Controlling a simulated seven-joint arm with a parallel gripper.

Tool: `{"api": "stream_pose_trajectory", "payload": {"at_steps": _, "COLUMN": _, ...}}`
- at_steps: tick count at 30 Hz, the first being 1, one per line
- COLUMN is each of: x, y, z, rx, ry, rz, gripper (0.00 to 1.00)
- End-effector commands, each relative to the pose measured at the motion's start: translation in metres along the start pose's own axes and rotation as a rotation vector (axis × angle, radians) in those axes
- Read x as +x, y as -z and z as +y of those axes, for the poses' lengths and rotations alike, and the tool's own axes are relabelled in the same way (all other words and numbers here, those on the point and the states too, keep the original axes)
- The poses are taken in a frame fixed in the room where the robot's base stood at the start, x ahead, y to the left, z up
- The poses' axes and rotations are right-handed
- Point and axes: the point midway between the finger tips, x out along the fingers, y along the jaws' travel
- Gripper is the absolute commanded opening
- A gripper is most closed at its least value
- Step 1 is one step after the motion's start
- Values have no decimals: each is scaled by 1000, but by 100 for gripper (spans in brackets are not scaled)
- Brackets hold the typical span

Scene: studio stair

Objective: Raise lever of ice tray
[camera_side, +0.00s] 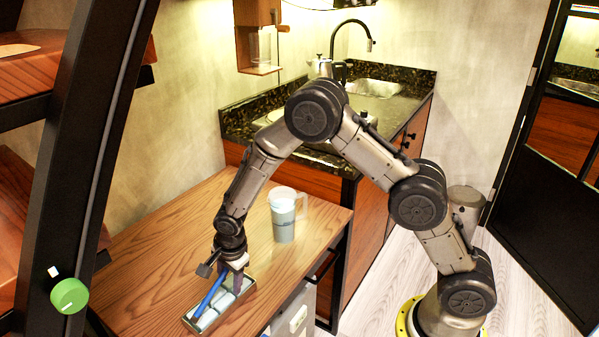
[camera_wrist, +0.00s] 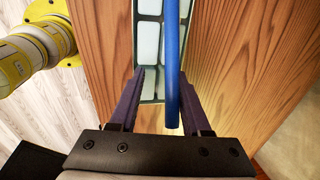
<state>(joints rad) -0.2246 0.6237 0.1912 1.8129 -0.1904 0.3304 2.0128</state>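The ice tray (camera_side: 228,309) lies on the wooden table, with pale ice cubes in its compartments; it also shows in the wrist view (camera_wrist: 148,18). Its blue lever (camera_side: 209,294) runs lengthwise over the tray, and in the side view it slants up toward my gripper. My gripper (camera_side: 233,269) points down over the far end of the tray. In the wrist view, my gripper's fingers (camera_wrist: 162,76) are apart, with the lever (camera_wrist: 172,60) between them, closer to the right finger. I cannot tell whether that finger touches it.
A clear pitcher (camera_side: 284,214) stands on the table (camera_side: 150,250) behind and right of the tray. A counter with a sink (camera_side: 372,88) is at the back. The table left of the tray is clear.

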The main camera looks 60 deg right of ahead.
Motion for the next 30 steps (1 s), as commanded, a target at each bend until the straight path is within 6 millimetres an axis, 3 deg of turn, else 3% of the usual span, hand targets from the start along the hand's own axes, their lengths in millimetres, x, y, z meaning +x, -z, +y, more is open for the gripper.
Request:
{"api": "stream_pose_trajectory", "payload": {"at_steps": 1, "x": 3, "y": 2, "z": 1, "rx": 7, "ry": -3, "rz": -13, "gripper": 47}}
{"api": "stream_pose_trajectory", "payload": {"at_steps": 23, "x": -135, "y": 1, "z": -1, "rx": 0, "ry": 3, "rz": -11, "gripper": 47}}
{"api": "stream_pose_trajectory", "payload": {"at_steps": 30, "x": -174, "y": 15, "z": -11, "rx": 36, "ry": 78, "rz": -25, "gripper": 47}}
